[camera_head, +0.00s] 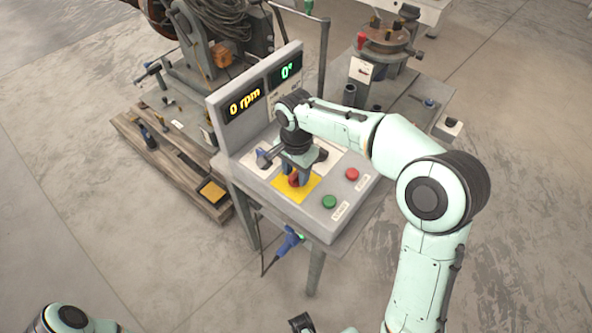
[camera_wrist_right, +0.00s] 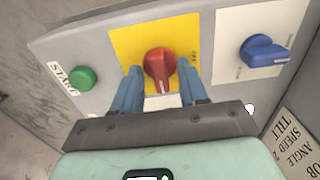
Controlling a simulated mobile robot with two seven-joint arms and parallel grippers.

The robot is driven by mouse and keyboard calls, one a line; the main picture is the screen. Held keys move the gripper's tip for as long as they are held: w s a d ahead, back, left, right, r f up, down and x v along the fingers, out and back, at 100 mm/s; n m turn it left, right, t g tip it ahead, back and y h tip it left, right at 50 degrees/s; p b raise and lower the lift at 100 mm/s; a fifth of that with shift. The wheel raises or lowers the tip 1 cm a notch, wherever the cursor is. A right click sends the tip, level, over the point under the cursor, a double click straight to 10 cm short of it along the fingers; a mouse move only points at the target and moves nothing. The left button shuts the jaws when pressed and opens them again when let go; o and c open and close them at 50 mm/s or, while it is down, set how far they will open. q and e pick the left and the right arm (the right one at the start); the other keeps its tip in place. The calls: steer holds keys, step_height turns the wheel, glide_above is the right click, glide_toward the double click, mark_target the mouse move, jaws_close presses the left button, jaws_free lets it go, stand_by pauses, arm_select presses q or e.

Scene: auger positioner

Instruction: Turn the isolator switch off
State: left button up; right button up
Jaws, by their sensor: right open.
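The isolator switch is a red rotary knob (camera_wrist_right: 160,66) on a yellow plate (camera_wrist_right: 127,45) on the grey control panel. In the wrist view its pointer ridge runs toward the gripper's palm. In the head view the knob (camera_head: 294,181) is partly hidden by my right gripper (camera_head: 292,174). My right gripper (camera_wrist_right: 160,76) is open, with one blue finger on each side of the knob. I cannot tell whether the fingers touch it.
A green START button (camera_wrist_right: 83,78) and a blue knob (camera_wrist_right: 262,50) flank the yellow plate. A red button (camera_head: 352,174) is nearby. The upright display (camera_head: 244,103) reads 0 rpm and 0°. A blue tool (camera_head: 289,240) hangs below the panel. A pallet (camera_head: 190,180) lies left.

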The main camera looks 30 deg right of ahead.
jaws_close()
arm_select(q)
steer(key=shift+r, duration=0.15)
arm_select(e)
steer(key=shift+n, duration=0.3)
steer(key=n+p, duration=0.1)
steer(key=n, duration=0.2)
steer(key=shift+n, duration=0.3)
steer(key=n+p, duration=0.1)
steer(key=n, duration=0.3)
steer(key=shift+p, duration=0.3)
steer(key=n+p, duration=0.1)
steer(key=n, duration=0.4)
arm_select(q)
steer(key=r, duration=0.1)
steer(key=w+r, duration=0.1)
steer(key=r, duration=0.1)
steer(key=w+r+p, duration=0.1)
steer(key=r, duration=0.1)
steer(key=shift+w+r, duration=0.1)
steer(key=shift+w, duration=0.15)
arm_select(e)
steer(key=n, duration=0.4)
steer(key=shift+n, duration=0.4)
